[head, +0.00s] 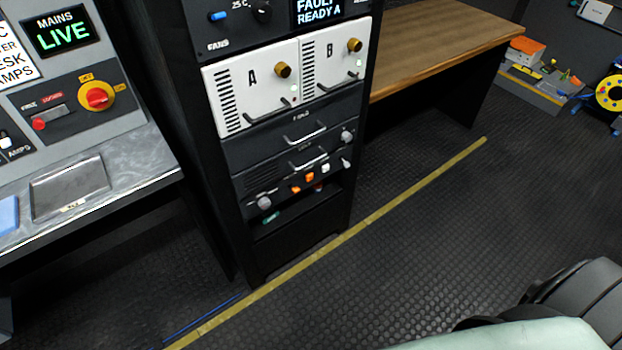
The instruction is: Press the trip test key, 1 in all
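No key can be read as the trip test key. Small orange keys (297,190) and a white key (326,168) sit on the lower front of the black equipment rack (212,150); their markings are too small to read. On the grey mains panel (62,85) at the left are a red button (39,124), a red and yellow rotary switch (98,97), and a lit sign (61,32) reading MAINS LIVE. A display (317,9) at the rack's top shows FAULT and READY A. Neither of my grippers is in view.
White units A (252,107) and B (330,87) have protruding brass knobs and handles. A metal-topped desk (150,160) stands left, a wooden bench (425,40) behind right. A yellow floor strip (400,190) crosses open dark floor. A cable reel (610,93) stands far right.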

